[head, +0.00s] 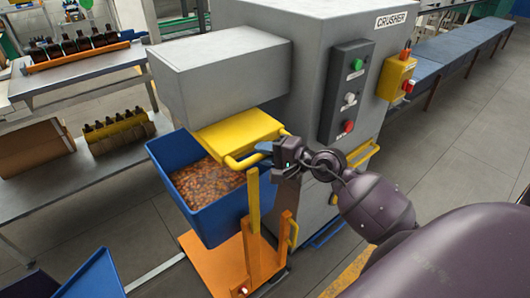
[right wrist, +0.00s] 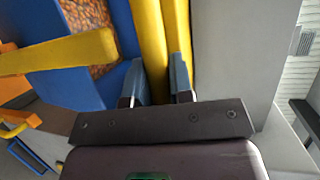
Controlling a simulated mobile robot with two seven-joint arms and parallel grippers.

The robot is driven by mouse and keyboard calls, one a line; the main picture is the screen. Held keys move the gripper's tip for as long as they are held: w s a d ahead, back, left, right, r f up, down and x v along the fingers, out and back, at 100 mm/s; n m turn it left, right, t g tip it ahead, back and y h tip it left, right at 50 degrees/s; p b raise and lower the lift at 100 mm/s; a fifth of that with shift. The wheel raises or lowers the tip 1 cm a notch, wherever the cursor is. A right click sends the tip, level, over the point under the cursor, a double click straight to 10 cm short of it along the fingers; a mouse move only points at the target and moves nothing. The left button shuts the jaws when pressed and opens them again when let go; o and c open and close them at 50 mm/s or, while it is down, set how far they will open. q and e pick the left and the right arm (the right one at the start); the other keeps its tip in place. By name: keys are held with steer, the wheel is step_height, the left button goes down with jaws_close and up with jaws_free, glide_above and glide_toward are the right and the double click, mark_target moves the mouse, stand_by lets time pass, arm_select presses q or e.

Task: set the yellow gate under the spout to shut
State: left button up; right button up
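The yellow gate (head: 238,132) is a flat plate with a bar handle, sticking out from under the grey spout box (head: 220,75) of the crusher. My right gripper (head: 268,150) is at the right end of the gate's handle. In the right wrist view, the yellow handle bar (right wrist: 152,45) lies between the two fingers of my right gripper (right wrist: 158,82) and fills the gap between them. My left gripper is not in view.
A blue bin (head: 210,215) of amber shards stands below the gate on an orange tipping stand (head: 255,255). A button panel (head: 345,92) and a yellow switch box (head: 396,78) are on the crusher. Bottle racks (head: 85,62) stand on tables at left.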

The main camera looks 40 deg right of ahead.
mark_target(246, 137)
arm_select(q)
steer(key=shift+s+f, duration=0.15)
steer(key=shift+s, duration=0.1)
arm_select(e)
jaws_close()
steer(key=shift+w, duration=0.3)
steer(key=w, duration=0.2)
steer(key=w+b, duration=0.1)
steer(key=w, duration=0.1)
steer(key=w+b, duration=0.1)
steer(key=w, duration=0.1)
steer(key=shift+w+a+f, duration=0.15)
steer(key=shift+w+a, duration=0.05)
steer(key=shift+a, duration=0.1)
steer(key=shift+w, duration=0.45)
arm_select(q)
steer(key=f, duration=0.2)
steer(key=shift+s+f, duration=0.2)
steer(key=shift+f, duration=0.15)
arm_select(e)
steer(key=shift+r, duration=0.25)
steer(key=shift+o, duration=2)
jaws_free()
steer(key=o, duration=0.4)
steer(key=shift+w+f, duration=0.1)
steer(key=shift+w, duration=0.15)
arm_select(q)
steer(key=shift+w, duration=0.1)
arm_select(e)
steer(key=shift+s, duration=0.15)
